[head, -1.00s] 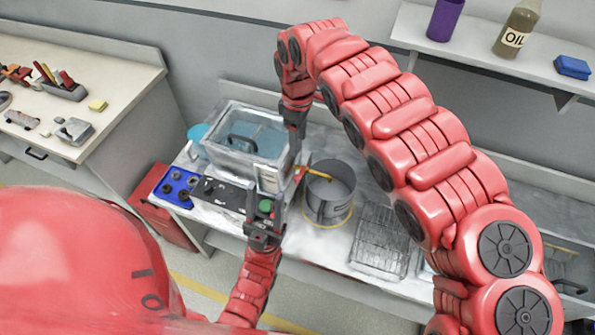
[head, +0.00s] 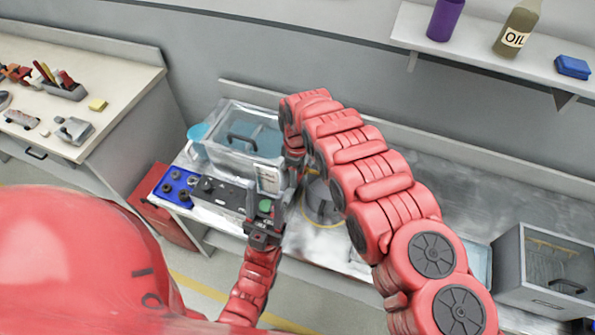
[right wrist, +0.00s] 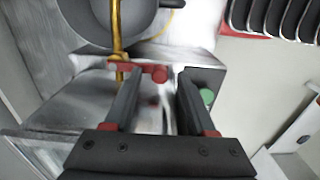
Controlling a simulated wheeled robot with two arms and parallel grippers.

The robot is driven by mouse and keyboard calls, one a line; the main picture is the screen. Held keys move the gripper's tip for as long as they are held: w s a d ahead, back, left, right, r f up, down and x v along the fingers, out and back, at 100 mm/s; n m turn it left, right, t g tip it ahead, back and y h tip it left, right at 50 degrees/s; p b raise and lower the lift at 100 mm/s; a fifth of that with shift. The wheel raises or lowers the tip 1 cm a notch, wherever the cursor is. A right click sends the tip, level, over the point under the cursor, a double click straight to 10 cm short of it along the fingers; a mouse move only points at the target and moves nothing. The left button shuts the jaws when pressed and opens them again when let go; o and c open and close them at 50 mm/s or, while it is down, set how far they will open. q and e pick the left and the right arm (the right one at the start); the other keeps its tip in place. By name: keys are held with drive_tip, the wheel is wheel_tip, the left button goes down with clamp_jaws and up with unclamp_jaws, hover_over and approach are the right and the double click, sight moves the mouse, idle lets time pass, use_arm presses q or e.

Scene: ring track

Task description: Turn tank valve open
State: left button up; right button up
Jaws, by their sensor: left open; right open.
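The tank (head: 236,145) is a clear-walled box of water with a dark handle on its lid, at the bench's left. Its valve has a red handle (right wrist: 140,69) beside a yellow pipe (right wrist: 117,35) that reaches over a grey pot (right wrist: 85,20). In the right wrist view the right gripper (right wrist: 155,85) is open and empty, its fingers spread around the handle's round end, contact unclear. In the head view the right gripper (head: 293,165) is beside the tank's right side and hides the valve. My left gripper (head: 264,225) is low in front of the tank, its fingertips unclear.
A green button (right wrist: 207,97) on a dark face lies close by the right finger. A blue tray (head: 175,187) with dark knobs is left on the bench. A grey cabinet (head: 540,265) stands at the right. A shelf with bottles (head: 515,30) is above.

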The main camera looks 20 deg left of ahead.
drive_tip(key=shift+f, duration=0.15)
clamp_jaws()
idle(1.4)
